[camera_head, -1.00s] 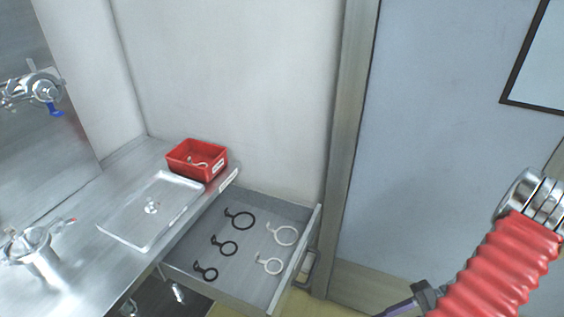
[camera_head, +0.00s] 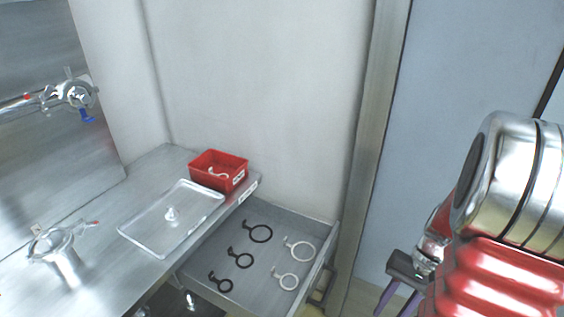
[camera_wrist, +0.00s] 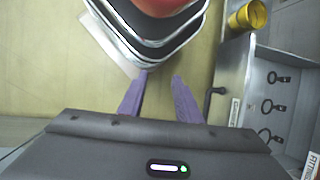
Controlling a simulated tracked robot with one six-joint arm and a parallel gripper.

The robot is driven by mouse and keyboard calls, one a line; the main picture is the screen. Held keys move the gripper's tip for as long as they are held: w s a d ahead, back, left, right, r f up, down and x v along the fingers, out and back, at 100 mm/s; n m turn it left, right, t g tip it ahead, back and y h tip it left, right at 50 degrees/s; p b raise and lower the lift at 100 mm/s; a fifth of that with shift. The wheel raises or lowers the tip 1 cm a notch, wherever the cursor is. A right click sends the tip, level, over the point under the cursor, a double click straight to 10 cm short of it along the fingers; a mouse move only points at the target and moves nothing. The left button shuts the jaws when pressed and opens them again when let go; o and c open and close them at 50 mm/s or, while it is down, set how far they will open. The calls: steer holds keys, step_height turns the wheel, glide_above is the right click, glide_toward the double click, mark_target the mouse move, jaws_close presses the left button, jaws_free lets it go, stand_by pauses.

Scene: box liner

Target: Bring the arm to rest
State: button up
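My arm, with its red ribbed sleeve and metal joint, fills the lower right of the head view. My gripper (camera_wrist: 160,78) shows in the wrist view with its two purple fingers apart and nothing between them. It points at the yellowish floor (camera_wrist: 45,70), with part of my own red and metal body beyond. In the head view the dark gripper body and purple fingers (camera_head: 392,300) show partly beside the arm, right of the open drawer (camera_head: 215,262).
The drawer holds black rings (camera_head: 260,233) and white rings (camera_head: 300,249). A red bin (camera_head: 205,177) and a clear tray (camera_head: 150,238) stand on the steel counter (camera_head: 100,215). A metal fitting (camera_head: 60,255) stands at the left. A yellow cylinder (camera_wrist: 247,15) is near the drawer.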

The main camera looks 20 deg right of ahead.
steer(key=w+a+r+n+t+h, duration=0.2)
steer(key=a+r+n+t, duration=0.1)
steer(key=a+r, duration=0.7)
steer(key=w+a+r+n+t+h, duration=0.2)
steer(key=a+r+n, duration=0.4)
steer(key=a+r, duration=0.5)
steer(key=shift+w+a+t+h, duration=0.3)
steer(key=shift+w+a+t, duration=0.2)
steer(key=shift+t, duration=0.5)
steer(key=shift+d, duration=0.1)
